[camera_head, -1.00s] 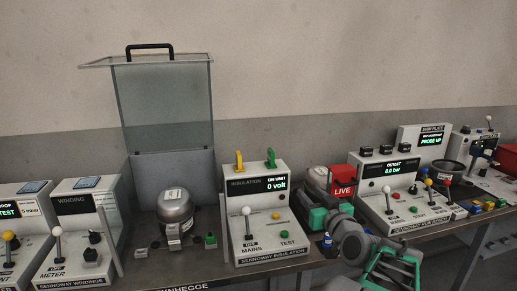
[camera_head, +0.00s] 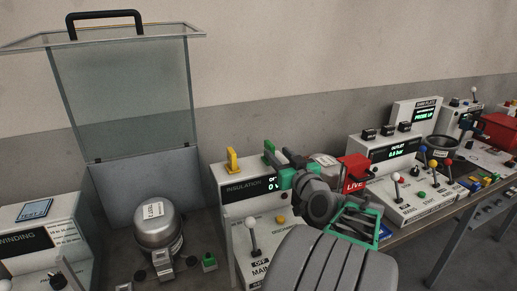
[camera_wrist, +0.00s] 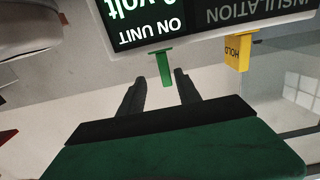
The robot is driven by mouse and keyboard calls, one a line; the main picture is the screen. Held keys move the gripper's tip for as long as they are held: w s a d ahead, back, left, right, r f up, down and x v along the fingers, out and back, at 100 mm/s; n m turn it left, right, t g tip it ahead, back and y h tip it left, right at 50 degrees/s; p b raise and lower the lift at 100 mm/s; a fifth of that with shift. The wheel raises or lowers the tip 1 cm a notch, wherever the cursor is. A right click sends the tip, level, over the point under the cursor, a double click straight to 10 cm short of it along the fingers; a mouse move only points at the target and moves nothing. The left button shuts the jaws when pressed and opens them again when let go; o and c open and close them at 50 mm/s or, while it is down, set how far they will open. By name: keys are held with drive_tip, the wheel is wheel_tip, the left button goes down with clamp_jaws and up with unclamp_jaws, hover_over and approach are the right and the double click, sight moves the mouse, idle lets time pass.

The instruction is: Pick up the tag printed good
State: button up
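A green tag (camera_head: 269,148) stands on top of the insulation tester (camera_head: 237,188), at the right of its top edge. It also shows in the wrist view (camera_wrist: 166,68), edge-on, so no print can be read on it. A yellow tag (camera_head: 232,160) stands left of it; in the wrist view this yellow tag (camera_wrist: 235,52) reads HOLD. My gripper (camera_head: 281,159) is beside the green tag in the head view. In the wrist view its two dark fingers (camera_wrist: 160,78) are apart, with the tag's end showing between their tips. I see no contact.
A red LIVE box (camera_head: 355,172) and the outlet panel (camera_head: 392,155) are to the right. The wall behind is bare.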

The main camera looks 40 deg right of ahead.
sight(265, 143)
drive_tip(key=x, duration=0.2)
drive_tip(key=p+x, duration=0.1)
drive_tip(key=x, duration=0.2)
drive_tip(key=a+p+x, duration=0.1)
drive_tip(key=x, duration=0.2)
drive_tip(key=shift+w+d+r, duration=0.1)
drive_tip(key=shift+w, duration=0.2)
drive_tip(key=shift+s, duration=0.1)
clamp_jaws()
